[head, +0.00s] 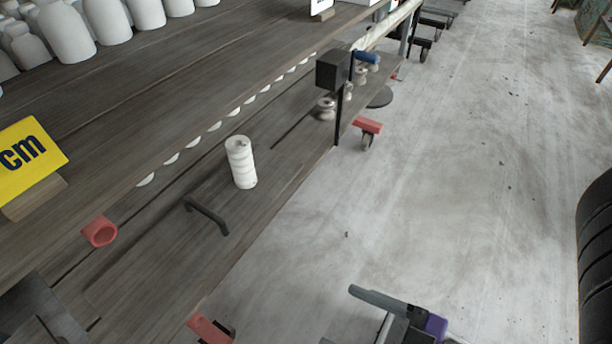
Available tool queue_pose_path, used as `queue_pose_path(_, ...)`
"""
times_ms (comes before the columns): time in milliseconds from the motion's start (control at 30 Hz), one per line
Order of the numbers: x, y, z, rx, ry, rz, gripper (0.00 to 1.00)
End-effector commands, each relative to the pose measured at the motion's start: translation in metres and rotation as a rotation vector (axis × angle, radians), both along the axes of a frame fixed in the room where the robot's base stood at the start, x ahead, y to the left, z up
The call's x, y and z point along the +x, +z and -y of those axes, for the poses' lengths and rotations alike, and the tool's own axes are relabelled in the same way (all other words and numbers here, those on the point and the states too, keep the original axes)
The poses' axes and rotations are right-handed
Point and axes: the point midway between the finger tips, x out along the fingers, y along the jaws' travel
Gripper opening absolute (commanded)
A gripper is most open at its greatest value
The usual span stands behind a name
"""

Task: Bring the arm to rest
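A dark wooden rack (150,85) fills the left, with white bottles (105,20) above. A black ribbed object (597,255) stands at right. Floor (460,170) between is clear.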

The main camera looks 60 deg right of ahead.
Motion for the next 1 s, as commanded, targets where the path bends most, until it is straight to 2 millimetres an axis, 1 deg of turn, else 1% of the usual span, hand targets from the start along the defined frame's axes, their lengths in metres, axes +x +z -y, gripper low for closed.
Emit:
queue_pose_path(33,0.0,0.011,0.0,0.0,0.0,0.0,0.76)
queue_pose_path(167,0.0,0.037,0.0,0.0,0.0,0.0,0.76)
queue_pose_path(267,0.0,0.064,0.0,0.0,0.0,0.0,0.76)
queue_pose_path(400,0.0,0.106,0.0,0.0,0.0,0.0,0.76)
queue_pose_path(800,0.0,0.219,0.0,0.0,0.0,0.0,0.76)
queue_pose_path(900,0.0,0.241,0.0,0.0,0.0,0.0,0.76)
queue_pose_path(1000,0.0,0.251,0.0,0.0,0.0,0.0,0.76)
